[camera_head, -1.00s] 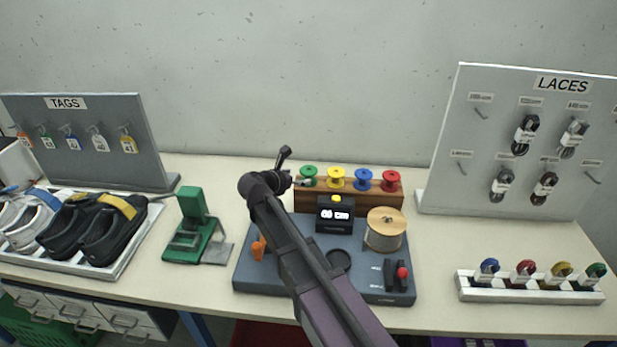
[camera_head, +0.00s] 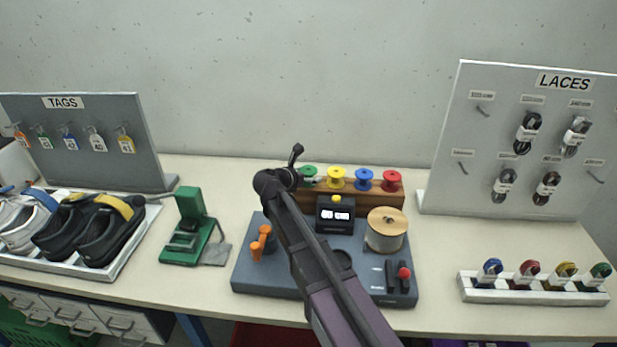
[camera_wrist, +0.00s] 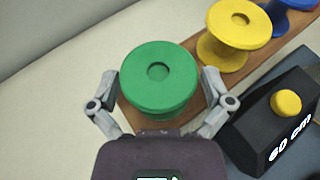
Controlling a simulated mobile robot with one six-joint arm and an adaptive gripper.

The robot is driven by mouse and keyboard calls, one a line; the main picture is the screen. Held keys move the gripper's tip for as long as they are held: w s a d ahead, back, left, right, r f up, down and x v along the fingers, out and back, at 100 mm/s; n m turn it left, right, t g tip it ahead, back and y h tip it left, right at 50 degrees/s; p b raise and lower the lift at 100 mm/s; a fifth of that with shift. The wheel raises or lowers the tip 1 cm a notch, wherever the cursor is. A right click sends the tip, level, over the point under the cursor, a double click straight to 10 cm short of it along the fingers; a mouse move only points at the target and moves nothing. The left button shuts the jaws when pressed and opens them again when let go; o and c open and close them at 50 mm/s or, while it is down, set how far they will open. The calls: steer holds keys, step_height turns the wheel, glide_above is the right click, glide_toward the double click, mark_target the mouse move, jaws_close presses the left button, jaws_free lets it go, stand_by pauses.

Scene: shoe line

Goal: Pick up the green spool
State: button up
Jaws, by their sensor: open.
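The green spool (camera_wrist: 158,77) stands at the end of the wooden rack, directly ahead of my gripper (camera_wrist: 160,100) in the wrist view. My gripper is open, with one finger on each side of the spool. I cannot tell whether the fingers touch it. In the head view the green spool (camera_head: 309,171) shows at the left end of the rack, partly hidden by my arm. My gripper (camera_head: 305,181) is at that spool there, mostly hidden behind my wrist.
The wooden rack (camera_head: 372,198) also holds a yellow spool (camera_head: 336,177), a blue spool (camera_head: 364,178) and a red spool (camera_head: 392,180). A black display box (camera_wrist: 262,130) with a yellow button stands close to the gripper's right. Bare table lies left of the rack.

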mark_target(308, 170)
steer(key=c, duration=1)
steer(key=shift+o, duration=0.2)
steer(key=shift+r, duration=0.15)
step_height(308, 170, up, 3)
steer(key=p, duration=0.3)
steer(key=s+r+p, duration=0.1)
steer(key=s+p, duration=0.1)
steer(key=s, duration=1.4)
steer(key=shift+d+r, duration=0.15)
steer(key=shift+r, duration=0.2)
steer(key=shift+s+a, duration=0.25)
steer(key=shift+a, duration=0.25)
steer(key=shift+s+a, duration=0.2)
steer(key=shift+a, duration=0.3)
